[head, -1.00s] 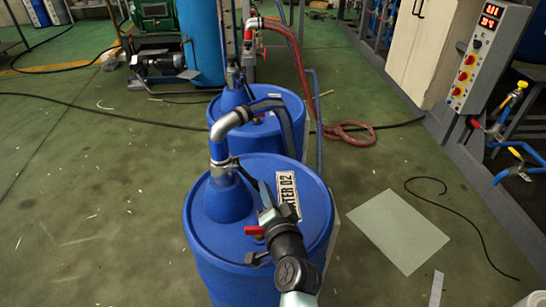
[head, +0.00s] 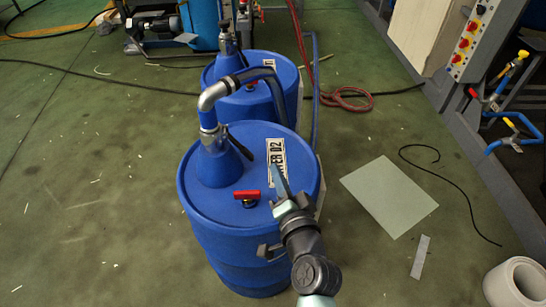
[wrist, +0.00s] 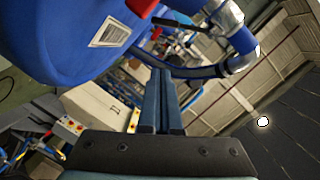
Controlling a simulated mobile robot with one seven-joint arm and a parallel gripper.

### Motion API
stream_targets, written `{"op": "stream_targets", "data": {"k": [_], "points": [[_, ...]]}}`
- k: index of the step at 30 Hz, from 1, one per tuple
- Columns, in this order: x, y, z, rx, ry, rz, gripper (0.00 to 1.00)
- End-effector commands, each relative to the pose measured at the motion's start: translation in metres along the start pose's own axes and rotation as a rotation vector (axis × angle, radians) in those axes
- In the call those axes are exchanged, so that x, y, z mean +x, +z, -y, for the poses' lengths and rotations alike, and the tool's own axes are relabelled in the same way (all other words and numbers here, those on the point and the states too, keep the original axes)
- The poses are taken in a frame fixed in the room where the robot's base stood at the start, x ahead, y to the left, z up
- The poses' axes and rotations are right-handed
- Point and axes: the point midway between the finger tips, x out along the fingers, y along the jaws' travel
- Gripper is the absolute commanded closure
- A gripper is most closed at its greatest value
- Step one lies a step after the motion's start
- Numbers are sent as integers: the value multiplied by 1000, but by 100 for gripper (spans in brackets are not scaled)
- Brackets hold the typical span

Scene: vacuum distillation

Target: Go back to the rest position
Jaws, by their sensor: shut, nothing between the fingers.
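The near blue barrel (head: 235,245) stands upright on the floor and also fills the upper left of the wrist view (wrist: 45,45). A red valve handle (head: 247,194) sits on its lid, left of my gripper. My gripper appears apart from the barrel, but its height above the lid is hard to tell.
A second blue barrel (head: 225,75) stands behind, with a grey pipe elbow (head: 214,94) and hose between. A red hose (head: 345,100) lies right of it. A control box (head: 475,38) and blue pipes are at the right. A white roll (head: 515,280) is lower right.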

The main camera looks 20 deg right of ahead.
Motion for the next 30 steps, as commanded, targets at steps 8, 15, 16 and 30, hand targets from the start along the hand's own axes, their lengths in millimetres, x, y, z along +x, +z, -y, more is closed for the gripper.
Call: {"op": "stream_targets", "data": {"k": [8,15,16,30], "points": [[-18,0,0,-1,0,0,100],[-8,-17,49,-96,-72,-27,100],[-6,-23,66,-130,-96,-38,100],[-93,-129,389,-723,-463,-499,100]]}}
